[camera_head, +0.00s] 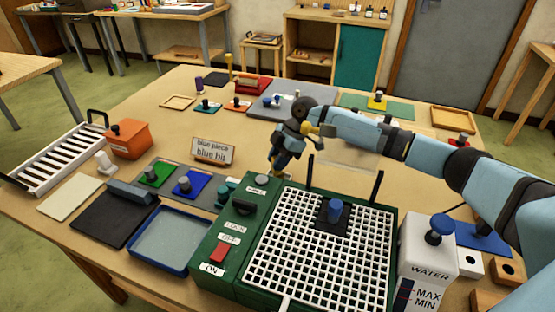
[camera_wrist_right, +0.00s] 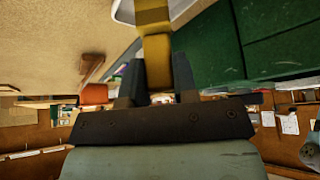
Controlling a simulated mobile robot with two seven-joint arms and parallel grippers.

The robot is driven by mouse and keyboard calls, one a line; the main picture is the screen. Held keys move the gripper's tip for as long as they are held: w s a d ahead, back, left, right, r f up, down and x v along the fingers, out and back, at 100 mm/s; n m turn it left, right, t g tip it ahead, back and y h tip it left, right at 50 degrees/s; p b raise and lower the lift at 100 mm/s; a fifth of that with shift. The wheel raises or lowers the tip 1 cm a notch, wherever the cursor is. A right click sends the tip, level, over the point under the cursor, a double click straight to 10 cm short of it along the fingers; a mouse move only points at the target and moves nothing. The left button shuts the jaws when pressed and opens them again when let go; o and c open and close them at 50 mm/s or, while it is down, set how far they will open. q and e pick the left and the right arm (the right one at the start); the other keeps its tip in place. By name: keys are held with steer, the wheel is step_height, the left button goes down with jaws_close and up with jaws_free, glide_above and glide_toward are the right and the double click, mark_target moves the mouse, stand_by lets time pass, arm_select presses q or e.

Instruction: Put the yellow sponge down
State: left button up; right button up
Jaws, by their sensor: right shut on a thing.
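My right gripper (camera_head: 282,164) points down over the middle of the table, just behind the green machine. In the right wrist view the fingers (camera_wrist_right: 157,82) are shut on the yellow sponge (camera_wrist_right: 156,62), which shows as a narrow yellow piece between them. A pale, rounded part shows at its far end, at the top of that view. In the head view the sponge is mostly hidden by the gripper, and I cannot tell whether it touches anything. My left gripper is not in view.
The green machine (camera_head: 222,238) with a white grid (camera_head: 290,262) stands in front. A sign (camera_head: 212,151) stands left of my gripper. A blue-rimmed tray (camera_head: 170,240), a slotted rack (camera_head: 60,160) and an orange block (camera_head: 130,139) are farther left. A water container (camera_head: 425,255) stands at right. Bare wood lies behind the sign.

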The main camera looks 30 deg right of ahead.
steer(key=shift+f, duration=0.15)
steer(key=o, duration=0.9)
steer(key=b+v, duration=0.1)
steer(key=v, duration=1.1)
